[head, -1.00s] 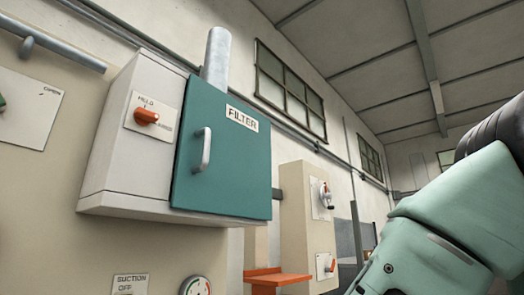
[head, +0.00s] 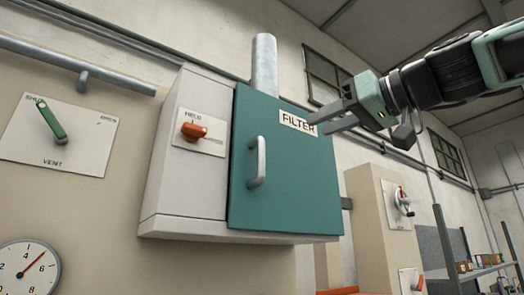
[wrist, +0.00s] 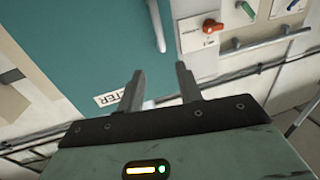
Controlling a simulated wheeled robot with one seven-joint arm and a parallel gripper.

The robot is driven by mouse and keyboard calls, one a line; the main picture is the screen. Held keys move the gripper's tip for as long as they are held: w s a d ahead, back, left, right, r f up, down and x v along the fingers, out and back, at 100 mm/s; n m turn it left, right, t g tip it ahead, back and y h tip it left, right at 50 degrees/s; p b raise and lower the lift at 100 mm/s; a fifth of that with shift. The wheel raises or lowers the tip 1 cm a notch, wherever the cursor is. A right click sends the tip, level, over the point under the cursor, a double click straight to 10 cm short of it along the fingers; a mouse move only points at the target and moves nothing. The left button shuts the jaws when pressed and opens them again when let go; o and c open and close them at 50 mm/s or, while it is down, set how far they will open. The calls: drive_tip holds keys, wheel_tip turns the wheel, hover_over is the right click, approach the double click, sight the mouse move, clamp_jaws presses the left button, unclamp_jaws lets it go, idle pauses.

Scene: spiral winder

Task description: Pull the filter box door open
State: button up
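The filter box door (head: 290,185) is a teal panel with a FILTER label (head: 298,123); it looks shut against the white box (head: 190,160). Its upright grey handle (head: 257,162) sits near the door's left edge. My gripper (head: 328,118) is at the door's upper right, by the label, apart from the handle. In the wrist view the two fingers of my gripper (wrist: 160,72) are spread with nothing between them. The handle (wrist: 155,25) shows there beyond the fingertips, at the top, with the teal door (wrist: 90,50) to the left.
An orange knob (head: 194,131) sits on the box's side panel. A green vent lever (head: 51,118) and a gauge (head: 26,268) are at the left. A grey pipe (head: 264,62) rises behind the box. A beige cabinet (head: 372,220) stands right of it.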

sight(264, 149)
drive_tip(key=p+x, duration=0.6)
drive_tip(key=x, duration=0.9)
drive_tip(key=shift+w+a+p, duration=0.2)
drive_tip(key=shift+a+p, duration=0.1)
drive_tip(key=shift+p, duration=0.1)
drive_tip(key=shift+w+a+f, duration=0.2)
drive_tip(key=shift+w+a, duration=0.25)
drive_tip(key=shift+a, duration=0.05)
clamp_jaws()
